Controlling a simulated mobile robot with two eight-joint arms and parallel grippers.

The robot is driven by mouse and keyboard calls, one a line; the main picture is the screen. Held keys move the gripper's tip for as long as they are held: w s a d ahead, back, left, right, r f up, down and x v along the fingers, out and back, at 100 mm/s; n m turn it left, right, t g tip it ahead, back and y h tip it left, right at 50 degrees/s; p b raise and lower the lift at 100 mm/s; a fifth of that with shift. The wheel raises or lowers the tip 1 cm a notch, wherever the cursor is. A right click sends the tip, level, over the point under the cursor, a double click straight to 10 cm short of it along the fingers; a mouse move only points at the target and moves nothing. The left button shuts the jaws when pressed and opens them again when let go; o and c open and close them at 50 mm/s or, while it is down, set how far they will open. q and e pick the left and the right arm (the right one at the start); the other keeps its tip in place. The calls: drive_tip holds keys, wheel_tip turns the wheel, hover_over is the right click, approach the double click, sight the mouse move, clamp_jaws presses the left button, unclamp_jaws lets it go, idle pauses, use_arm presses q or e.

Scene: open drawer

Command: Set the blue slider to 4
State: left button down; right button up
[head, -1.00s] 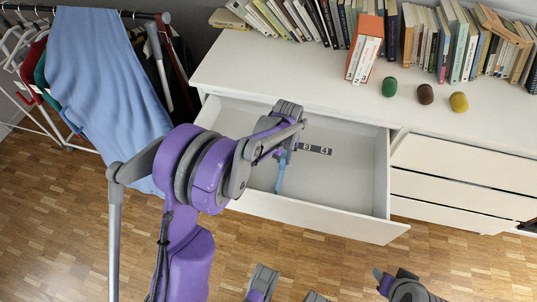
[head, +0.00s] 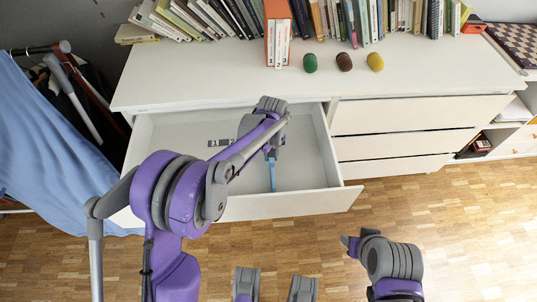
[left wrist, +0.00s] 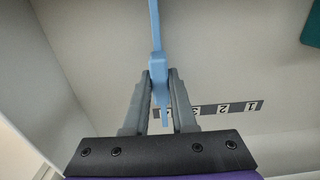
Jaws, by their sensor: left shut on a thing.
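The blue slider (head: 272,177) is in the open drawer; its light-blue bar also shows in the left wrist view (left wrist: 155,30). My left gripper (left wrist: 158,80) is shut on the slider, one finger on each side. In the head view my left gripper (head: 272,150) is low inside the drawer. The number strip (left wrist: 222,108) shows 1, 2 and 3 right of the fingers; its 4 end is partly hidden by a finger. In the head view the strip (head: 218,142) shows left of the gripper. My right gripper (head: 352,246) is outside the drawer, fingers unclear.
The open drawer (head: 300,204) juts from a white dresser (head: 220,75). Books (head: 277,35) and green (head: 310,63), brown (head: 344,62) and yellow (head: 375,62) lumps stand on top. Blue cloth (head: 45,150) hangs at left. The wooden floor (head: 440,215) at right is clear.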

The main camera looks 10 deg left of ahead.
use_arm(q)
drive_tip(key=shift+d, duration=0.25)
drive_tip(key=c, duration=0.7)
unclamp_jaws()
drive_tip(key=shift+d, duration=0.1)
drive_tip(key=shift+r, duration=0.1)
wheel_tip(320, 180, up, 11)
drive_tip(key=shift+f+p, duration=0.15)
drive_tip(key=shift+p, duration=0.75)
